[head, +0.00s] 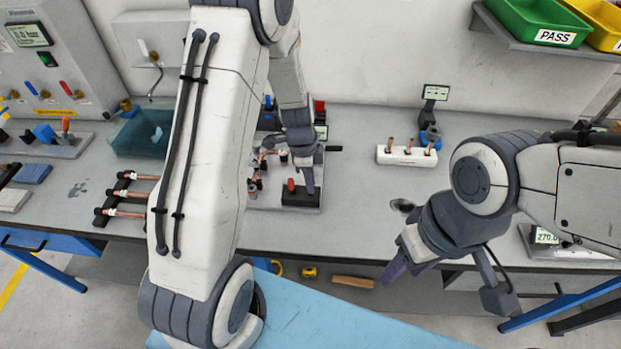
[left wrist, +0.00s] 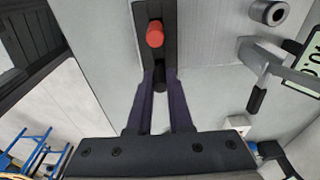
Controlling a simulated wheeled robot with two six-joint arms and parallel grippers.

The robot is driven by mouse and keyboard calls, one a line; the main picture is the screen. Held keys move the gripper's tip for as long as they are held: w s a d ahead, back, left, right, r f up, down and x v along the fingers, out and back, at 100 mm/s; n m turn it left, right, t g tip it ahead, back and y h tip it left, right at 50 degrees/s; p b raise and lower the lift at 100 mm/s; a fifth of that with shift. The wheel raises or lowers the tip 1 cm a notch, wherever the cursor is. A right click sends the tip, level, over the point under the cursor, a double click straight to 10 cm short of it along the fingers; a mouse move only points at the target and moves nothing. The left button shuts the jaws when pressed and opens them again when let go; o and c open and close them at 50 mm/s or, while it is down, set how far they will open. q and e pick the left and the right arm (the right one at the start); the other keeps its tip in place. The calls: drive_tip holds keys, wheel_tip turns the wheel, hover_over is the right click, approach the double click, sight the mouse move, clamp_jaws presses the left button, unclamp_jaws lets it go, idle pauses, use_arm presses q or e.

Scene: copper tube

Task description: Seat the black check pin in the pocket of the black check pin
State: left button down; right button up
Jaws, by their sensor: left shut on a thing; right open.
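My left gripper (head: 308,182) is shut on the black check pin, just above the black block (head: 302,198). In the left wrist view the dark pin (left wrist: 160,78) shows between the two purple fingertips at the near end of the block (left wrist: 142,30). A red-topped pin (left wrist: 155,35) stands in the block beside it, and it also shows in the head view (head: 291,185). The pin's lower end and the pocket are hidden, so I cannot tell whether the pin is in it. My right gripper (head: 405,266) is open and empty in front of the bench edge.
A fixture with copper parts (head: 258,170) stands left of the block. A white rack with copper tubes (head: 407,155) stands at the back right. Copper tubes (head: 128,194) lie on a rack at the left, near a teal bin (head: 140,135). The bench right of the block is mostly clear.

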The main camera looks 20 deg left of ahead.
use_arm(q)
drive_tip(key=shift+f, duration=0.15)
drive_tip(key=c, duration=0.8)
unclamp_jaws()
